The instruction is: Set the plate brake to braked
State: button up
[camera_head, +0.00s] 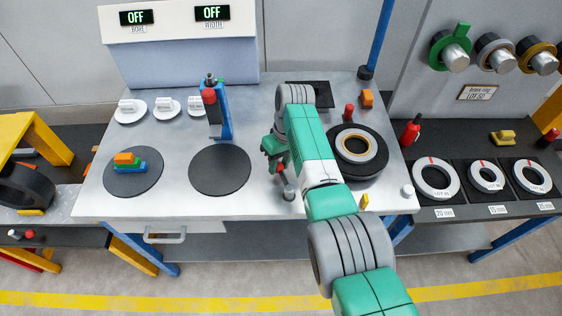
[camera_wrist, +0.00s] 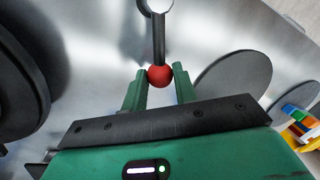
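The wrist view shows a lever with a red ball knob (camera_wrist: 160,76) on a dark rod (camera_wrist: 158,38), which runs to a light round fitting (camera_wrist: 156,5) at the top edge. I take it to be the plate brake, but no label shows. My gripper's green fingertips (camera_wrist: 160,82) sit on either side of the knob and appear to touch it. In the head view my gripper (camera_head: 272,153) is low over the table, between a flat dark disc (camera_head: 220,171) and a black turntable plate (camera_head: 370,167) carrying a ring. There my arm and gripper largely hide the lever.
A blue post with a red top (camera_head: 210,97) stands behind the flat disc. Coloured blocks (camera_head: 126,161) lie on another disc at left. A red-topped peg (camera_head: 349,112) and an orange block (camera_head: 367,98) are behind the turntable. Both displays (camera_head: 212,13) read OFF.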

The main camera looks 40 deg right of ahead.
jog(key=o, duration=0.4)
jog(key=shift+a, duration=0.1)
jog(key=shift+o, duration=0.2)
notch_tip(320, 180, up, 8)
jog(key=d+p, duration=0.1)
jog(key=p, duration=0.1)
jog(key=shift+d+f+p, duration=0.15)
jog(key=shift+d+p, duration=0.15)
jog(key=shift+p, duration=0.05)
jog(key=shift+s, duration=0.1)
